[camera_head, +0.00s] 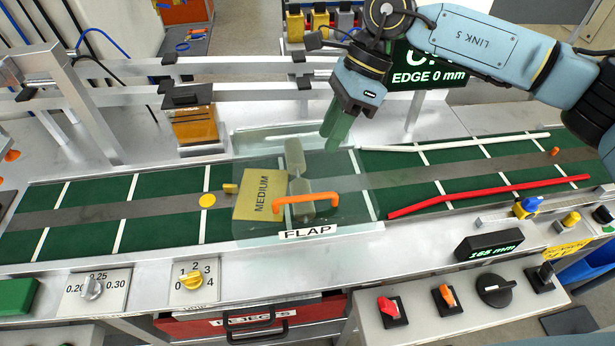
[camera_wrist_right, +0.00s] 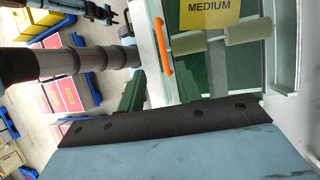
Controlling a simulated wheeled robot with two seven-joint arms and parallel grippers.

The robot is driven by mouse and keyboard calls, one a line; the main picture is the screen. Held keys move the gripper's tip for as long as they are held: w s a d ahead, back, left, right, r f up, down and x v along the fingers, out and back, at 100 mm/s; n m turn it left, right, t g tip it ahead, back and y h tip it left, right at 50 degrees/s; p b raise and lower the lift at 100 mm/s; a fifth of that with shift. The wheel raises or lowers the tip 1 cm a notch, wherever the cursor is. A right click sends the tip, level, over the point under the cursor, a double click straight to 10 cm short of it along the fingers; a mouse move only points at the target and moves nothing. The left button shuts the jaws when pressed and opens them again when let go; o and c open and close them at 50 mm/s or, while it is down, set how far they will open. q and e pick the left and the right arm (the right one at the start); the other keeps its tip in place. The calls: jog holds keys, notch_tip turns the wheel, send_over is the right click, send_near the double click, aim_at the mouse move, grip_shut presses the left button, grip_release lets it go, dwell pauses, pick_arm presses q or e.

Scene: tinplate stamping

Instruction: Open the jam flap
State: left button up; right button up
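The jam flap (camera_head: 345,215) is a clear cover over the green belt, with a "FLAP" label on its front edge. It looks closed. Its orange handle (camera_head: 305,198) runs along the front; it also shows in the wrist view (camera_wrist_right: 163,47). A yellow "MEDIUM" sheet (camera_head: 262,198) and two pale rollers (camera_head: 296,158) show through the cover. My right gripper (camera_head: 337,130) hangs above the flap's back right part, behind and apart from the handle. In the wrist view its green fingers (camera_wrist_right: 161,88) stand apart with nothing between them. My left gripper is out of view.
An orange sensor block (camera_head: 194,125) on a post stands left of the flap. A red rail (camera_head: 480,194) and a white rail (camera_head: 455,144) lie along the belt at right. A display screen (camera_head: 428,75) stands behind my right arm. Knobs and switches (camera_head: 446,297) line the front panel.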

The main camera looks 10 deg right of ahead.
aim_at(305, 196)
jog(key=x, duration=0.4)
jog(key=p+x, duration=0.1)
jog(key=x, duration=0.3)
jog(key=d+p+x, duration=0.1)
jog(key=x, duration=0.4)
jog(key=shift+w+d+f, duration=0.1)
jog(key=shift+f, duration=0.1)
jog(key=shift+c, duration=0.4)
grip_shut()
